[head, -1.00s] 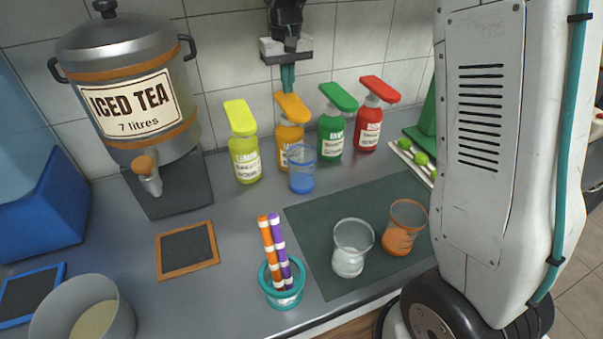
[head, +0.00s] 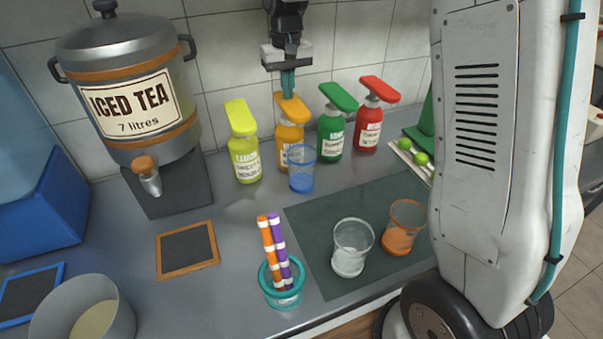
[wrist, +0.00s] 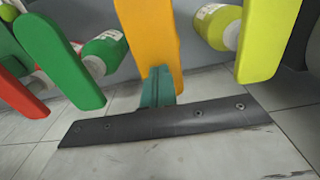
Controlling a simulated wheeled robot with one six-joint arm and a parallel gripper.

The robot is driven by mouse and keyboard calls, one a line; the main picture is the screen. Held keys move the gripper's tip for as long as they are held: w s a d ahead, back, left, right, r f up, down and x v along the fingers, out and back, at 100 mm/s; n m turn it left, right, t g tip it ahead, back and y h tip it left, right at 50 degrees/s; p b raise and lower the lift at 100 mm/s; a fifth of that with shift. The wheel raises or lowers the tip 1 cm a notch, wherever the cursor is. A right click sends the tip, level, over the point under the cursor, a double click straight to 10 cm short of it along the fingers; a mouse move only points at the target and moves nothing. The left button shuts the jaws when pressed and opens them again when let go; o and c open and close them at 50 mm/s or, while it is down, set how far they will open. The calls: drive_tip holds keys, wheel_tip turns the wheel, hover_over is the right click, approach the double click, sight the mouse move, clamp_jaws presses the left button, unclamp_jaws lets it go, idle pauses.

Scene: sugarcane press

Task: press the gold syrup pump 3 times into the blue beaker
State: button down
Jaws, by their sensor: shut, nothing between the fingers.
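The gold syrup pump (head: 289,122) stands against the tiled wall between the yellow-green and green pumps, its gold head on top. The blue beaker (head: 301,169) stands upright directly in front of it, hiding part of the bottle, with blue at its bottom. My gripper (head: 288,84) points down with its teal fingers shut and empty, at the top of the gold head. In the wrist view the fingertips (wrist: 159,75) overlap the end of the gold head (wrist: 148,35); they look in contact, but a tiny gap cannot be ruled out.
A yellow-green pump (head: 244,158) stands close on the left; green (head: 331,135) and red (head: 368,128) pumps stand on the right. A clear beaker (head: 351,250) and an orange beaker (head: 402,230) are on the dark mat (head: 330,205). A teal holder (head: 283,292) carries striped sticks.

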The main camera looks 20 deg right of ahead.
drive_tip(key=shift+f, duration=1.5)
drive_tip(key=shift+r, duration=2.2)
drive_tip(key=shift+f, duration=0.1)
drive_tip(key=shift+f, duration=2.1)
drive_tip(key=shift+r, duration=2.2)
drive_tip(key=shift+f, duration=0.15)
